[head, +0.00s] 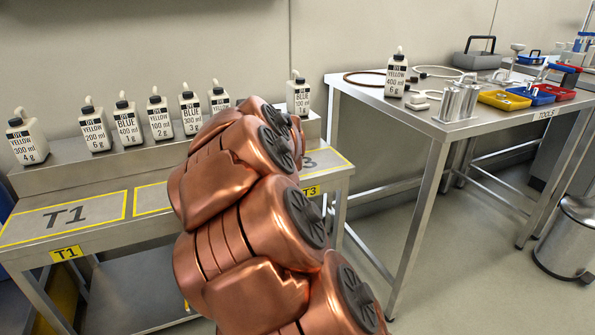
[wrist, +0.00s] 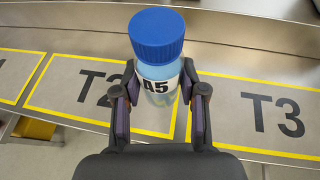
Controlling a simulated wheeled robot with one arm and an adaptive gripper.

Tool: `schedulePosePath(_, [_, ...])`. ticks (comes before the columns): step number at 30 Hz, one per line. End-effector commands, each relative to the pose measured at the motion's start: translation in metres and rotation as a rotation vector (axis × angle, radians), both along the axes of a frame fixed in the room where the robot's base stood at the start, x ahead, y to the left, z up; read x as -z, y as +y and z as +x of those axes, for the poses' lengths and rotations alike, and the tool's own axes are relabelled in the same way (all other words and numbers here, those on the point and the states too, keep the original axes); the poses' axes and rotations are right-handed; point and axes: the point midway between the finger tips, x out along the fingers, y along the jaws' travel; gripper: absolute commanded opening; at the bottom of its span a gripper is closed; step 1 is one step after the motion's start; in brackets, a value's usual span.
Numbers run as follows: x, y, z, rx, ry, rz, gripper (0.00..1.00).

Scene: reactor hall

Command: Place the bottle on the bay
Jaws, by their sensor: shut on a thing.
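A bottle (wrist: 157,45) with a blue ribbed cap and a label reading A5 is in the wrist view. My gripper (wrist: 158,82) is shut on it, one finger on each side of its body. The bottle looks upright; whether its base touches the bench is hidden. It appears over the border between bay T2 (wrist: 62,88) and bay T3 (wrist: 285,100), both yellow-outlined areas. Bay T1 (head: 65,215) shows at the left in the head view. My arm hides the gripper, the bottle and much of the other bays there.
A raised shelf (head: 65,152) behind the bays carries several white dye bottles (head: 127,123). A tools table (head: 480,125) at right holds another dye bottle (head: 396,76), trays and instruments. A pedal bin (head: 570,240) stands at far right. The visible bay surfaces are bare.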

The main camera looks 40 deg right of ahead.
Motion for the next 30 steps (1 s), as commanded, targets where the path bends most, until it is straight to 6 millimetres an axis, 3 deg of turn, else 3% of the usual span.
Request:
schedulePosePath(1, [0.003,-0.02,-0.02,0.018,-0.005,0.001,0.05])
schedulePosePath(6, [0.011,-0.057,-0.077,0.028,-0.003,0.001,0.05])
schedulePosePath(12, [0.016,-0.074,-0.129,0.018,-0.003,-0.005,0.05])
schedulePosePath(15, [0.018,-0.076,-0.144,0.012,-0.001,-0.003,0.05])
schedulePosePath(21, [0.02,-0.079,-0.153,0.001,0.0,-0.003,0.05])
schedulePosePath(30, [0.024,-0.109,-0.133,-0.001,0.0,-0.002,0.05])
